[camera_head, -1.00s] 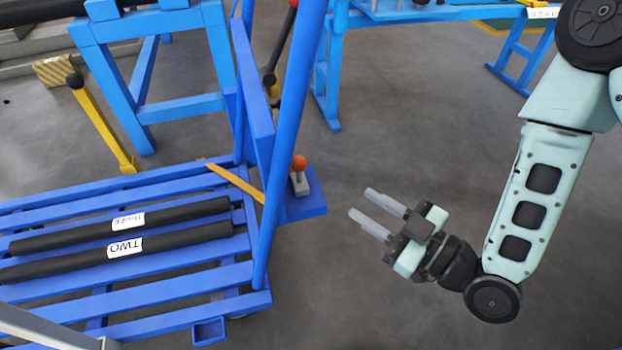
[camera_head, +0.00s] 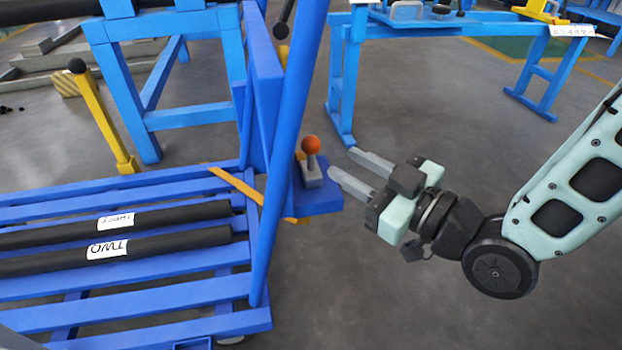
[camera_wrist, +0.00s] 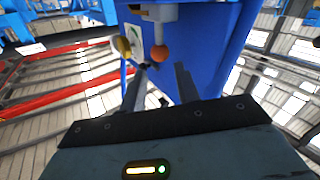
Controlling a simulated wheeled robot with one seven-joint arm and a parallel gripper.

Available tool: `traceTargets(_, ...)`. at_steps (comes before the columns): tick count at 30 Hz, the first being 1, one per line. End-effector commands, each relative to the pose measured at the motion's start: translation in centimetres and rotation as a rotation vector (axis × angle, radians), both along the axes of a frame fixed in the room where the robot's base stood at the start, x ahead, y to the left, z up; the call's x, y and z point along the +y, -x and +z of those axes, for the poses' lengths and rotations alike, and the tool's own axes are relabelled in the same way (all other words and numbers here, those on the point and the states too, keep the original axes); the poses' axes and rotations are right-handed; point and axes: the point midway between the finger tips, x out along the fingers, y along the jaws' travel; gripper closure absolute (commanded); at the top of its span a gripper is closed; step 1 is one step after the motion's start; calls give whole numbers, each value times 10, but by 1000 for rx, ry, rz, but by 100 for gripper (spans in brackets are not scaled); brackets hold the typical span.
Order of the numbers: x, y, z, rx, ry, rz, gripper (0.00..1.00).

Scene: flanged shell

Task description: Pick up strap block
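My gripper (camera_head: 340,164) is at centre right in the head view. Its two grey fingers are apart with nothing between them, and they point left. Just left of the fingertips, a grey block with an orange ball knob (camera_head: 311,148) stands upright on a small blue shelf (camera_head: 318,190). The fingers do not visibly hold it. In the wrist view, the orange ball (camera_wrist: 159,53) shows above the gap between the open fingers (camera_wrist: 162,70). No part is marked as the strap block; I cannot tell whether this knobbed block is it.
A slatted blue cart (camera_head: 150,290) at left carries two labelled black bars (camera_head: 150,247). A slanted blue post (camera_head: 290,150) rises beside the shelf. A blue bench (camera_head: 470,28) with small parts stands behind. Grey floor (camera_head: 420,110) lies clear between bench and gripper.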

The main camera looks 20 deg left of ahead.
Motion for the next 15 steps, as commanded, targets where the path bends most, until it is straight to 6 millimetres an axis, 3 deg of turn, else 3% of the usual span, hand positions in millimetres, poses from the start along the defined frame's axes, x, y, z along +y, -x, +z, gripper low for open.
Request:
traceTargets(3,17,-7,-1,-2,-3,3,68)
traceTargets(11,33,-15,-1,-1,-2,1,68)
traceTargets(15,53,-24,-2,-2,-3,2,68)
